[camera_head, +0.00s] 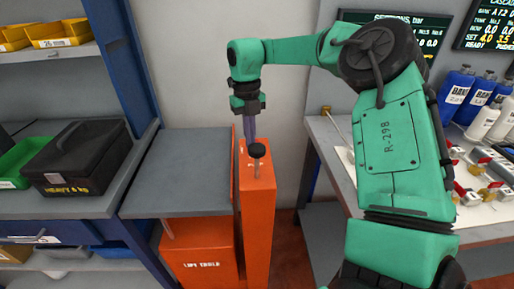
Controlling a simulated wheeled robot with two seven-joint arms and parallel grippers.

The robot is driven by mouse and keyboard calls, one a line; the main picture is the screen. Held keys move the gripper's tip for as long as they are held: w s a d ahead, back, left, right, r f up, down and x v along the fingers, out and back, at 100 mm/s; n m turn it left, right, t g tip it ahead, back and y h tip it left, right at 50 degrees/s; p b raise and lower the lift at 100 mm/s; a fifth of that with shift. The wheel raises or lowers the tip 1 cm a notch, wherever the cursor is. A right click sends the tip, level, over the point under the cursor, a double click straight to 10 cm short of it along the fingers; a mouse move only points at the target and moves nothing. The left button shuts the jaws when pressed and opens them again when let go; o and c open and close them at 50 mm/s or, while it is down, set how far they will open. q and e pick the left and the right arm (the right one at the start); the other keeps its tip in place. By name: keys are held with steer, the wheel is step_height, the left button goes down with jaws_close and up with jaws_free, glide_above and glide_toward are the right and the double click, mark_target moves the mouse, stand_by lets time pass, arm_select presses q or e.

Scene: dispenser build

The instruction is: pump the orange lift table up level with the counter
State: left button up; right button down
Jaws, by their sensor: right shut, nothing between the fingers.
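The orange lift table has a grey platform (180,175), an orange base (200,258) with white lettering, and a tall orange column (257,215) at its right side. A black round knob (257,150) on a short stem stands on top of the column. My right gripper (250,137) points down, shut and empty, just above or behind the knob. I cannot tell whether it touches the knob. The grey counter (60,205) is at the left, beside the platform. Their surfaces look close in height, but I cannot tell whether they are level. My left gripper is not in view.
A black case (78,165) and a green bin (15,165) sit on the left counter. A blue upright (125,60) rises behind the platform's left side. A right-hand bench (325,135) holds bottles (455,90) and small fittings. The platform is bare.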

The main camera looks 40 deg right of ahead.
mark_target(256, 146)
step_height(256, 146, up, 10)
steer(key=w+p, duration=0.1)
steer(key=shift+w+d+r, duration=0.15)
steer(key=shift+d+r, duration=0.05)
stand_by(0.3)
steer(key=shift+g, duration=0.7)
steer(key=s+f+p, duration=0.1)
steer(key=f, duration=0.1)
steer(key=s+f+p, duration=0.1)
steer(key=f+p, duration=0.1)
steer(key=s+a+f+p, duration=0.1)
steer(key=f+p, duration=0.1)
steer(key=shift+s, duration=0.4)
steer(key=shift+s+a+f, duration=0.1)
steer(key=shift+s+f, duration=0.05)
steer(key=shift+f, duration=0.3)
